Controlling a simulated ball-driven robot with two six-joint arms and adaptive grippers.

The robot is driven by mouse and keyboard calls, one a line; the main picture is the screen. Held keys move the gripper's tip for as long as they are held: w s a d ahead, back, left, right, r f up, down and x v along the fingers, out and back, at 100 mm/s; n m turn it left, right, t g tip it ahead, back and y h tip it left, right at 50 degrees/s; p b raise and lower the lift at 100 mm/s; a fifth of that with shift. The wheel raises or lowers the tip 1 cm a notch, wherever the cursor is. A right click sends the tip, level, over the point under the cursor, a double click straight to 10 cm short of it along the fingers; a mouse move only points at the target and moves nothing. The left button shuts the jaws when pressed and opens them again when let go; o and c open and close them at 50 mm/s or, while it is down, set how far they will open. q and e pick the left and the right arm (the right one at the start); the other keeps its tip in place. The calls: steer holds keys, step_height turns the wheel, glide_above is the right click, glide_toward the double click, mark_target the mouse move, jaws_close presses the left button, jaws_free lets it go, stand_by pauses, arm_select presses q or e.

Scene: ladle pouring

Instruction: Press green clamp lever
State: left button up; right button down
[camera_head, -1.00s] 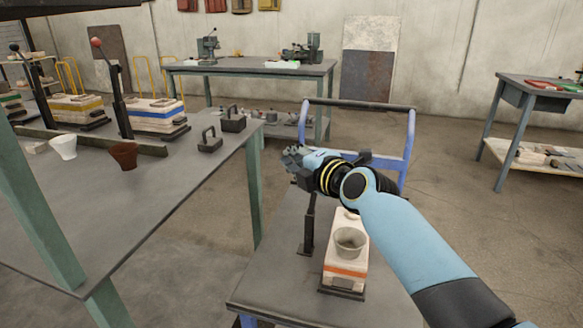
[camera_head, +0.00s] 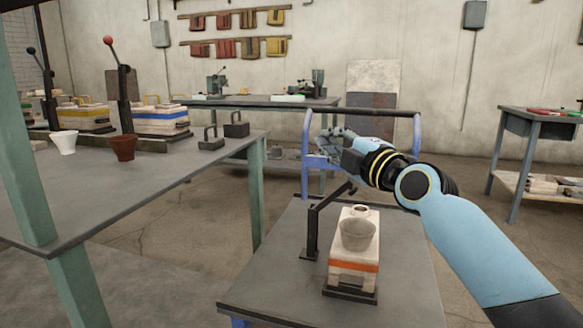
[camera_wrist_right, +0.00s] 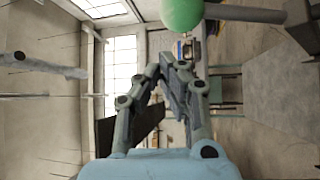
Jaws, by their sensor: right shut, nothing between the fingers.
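A black clamp (camera_head: 312,235) stands on the small cart's top, left of a pale mould block with an orange band (camera_head: 352,268). Its dark bar (camera_head: 333,197) slants up to the right from the post and passes out of sight behind my right wrist. A green ball knob (camera_wrist_right: 182,14) shows at the top edge of the right wrist view, beyond my fingertips; I cannot tell whether they touch. The knob is hidden in the head view. My right gripper (camera_head: 330,143) is shut and empty above the clamp, fingers pointing left. My left gripper is not in view.
A grey cup (camera_head: 357,234) sits on the mould block. The cart's blue handle frame (camera_head: 418,150) stands behind my gripper. A workbench (camera_head: 120,185) at left holds a white cup (camera_head: 64,142), a brown cup (camera_head: 123,148) and red- and black-knobbed levers.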

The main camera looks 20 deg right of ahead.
arm_select(q)
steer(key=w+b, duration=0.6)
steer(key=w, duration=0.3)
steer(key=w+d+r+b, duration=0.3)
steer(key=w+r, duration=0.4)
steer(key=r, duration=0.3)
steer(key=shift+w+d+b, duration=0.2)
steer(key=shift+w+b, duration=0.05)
steer(key=shift+b, duration=0.05)
arm_select(e)
steer(key=s+d+f+m+t+h, duration=0.5)
steer(key=s+d+f+m+t, duration=0.1)
steer(key=d+f+m, duration=0.4)
steer(key=shift+s+d+m+t, duration=0.2)
steer(key=shift+s+m+t, duration=0.1)
steer(key=shift+s+m, duration=0.25)
steer(key=shift+f, duration=0.1)
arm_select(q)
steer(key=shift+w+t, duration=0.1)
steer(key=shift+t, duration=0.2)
